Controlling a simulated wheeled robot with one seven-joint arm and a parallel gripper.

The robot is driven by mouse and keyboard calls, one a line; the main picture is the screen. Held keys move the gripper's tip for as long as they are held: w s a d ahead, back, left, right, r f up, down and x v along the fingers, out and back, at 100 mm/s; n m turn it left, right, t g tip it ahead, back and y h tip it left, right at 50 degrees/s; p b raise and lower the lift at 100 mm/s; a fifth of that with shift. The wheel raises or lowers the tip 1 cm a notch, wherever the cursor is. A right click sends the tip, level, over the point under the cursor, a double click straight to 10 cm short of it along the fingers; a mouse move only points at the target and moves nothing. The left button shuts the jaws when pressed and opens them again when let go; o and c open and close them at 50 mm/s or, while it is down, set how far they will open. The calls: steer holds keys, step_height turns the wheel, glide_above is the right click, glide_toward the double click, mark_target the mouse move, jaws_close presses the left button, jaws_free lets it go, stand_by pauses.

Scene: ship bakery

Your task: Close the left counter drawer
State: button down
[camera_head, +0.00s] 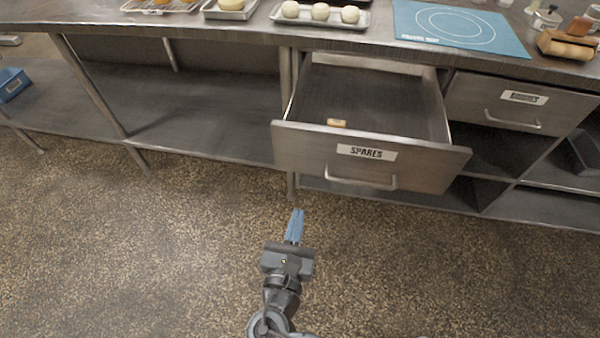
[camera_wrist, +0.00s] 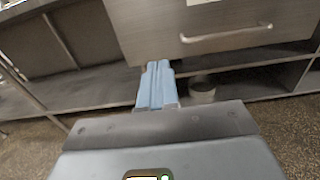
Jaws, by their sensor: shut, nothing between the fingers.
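The left counter drawer (camera_head: 300,147) is pulled far out below the steel counter. Its front carries a label reading SPARES and a bar handle (camera_head: 361,184). A small tan item (camera_head: 337,123) lies inside near the front. My gripper (camera_head: 296,213) is shut and empty, in front of the drawer and left of its handle in the head view, apart from it. In the wrist view, the blue fingers (camera_wrist: 157,66) are together, and the drawer front (camera_wrist: 155,35) with its handle (camera_wrist: 227,33) is ahead, above and to the right.
A second drawer (camera_head: 470,103) at the right looks shut. Open shelves (camera_head: 200,123) lie left and below. The speckled floor in front is clear.

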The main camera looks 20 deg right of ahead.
mark_target(310, 158)
steer(key=x, duration=0.7)
steer(key=p+x, duration=0.1)
steer(key=x, duration=0.6)
steer(key=shift+w+r, duration=0.1)
steer(key=shift+r, duration=0.15)
steer(key=b+x, duration=1.4)
steer(key=x, duration=1.5)
steer(key=shift+r, duration=0.15)
steer(key=shift+w+d+b, duration=0.35)
steer(key=shift+w+d, duration=0.05)
steer(key=shift+w, duration=0.05)
steer(key=shift+w+d+r, duration=0.1)
steer(key=shift+w+r, duration=0.05)
steer(key=shift+r, duration=0.25)
steer(key=shift+d+r, duration=0.1)
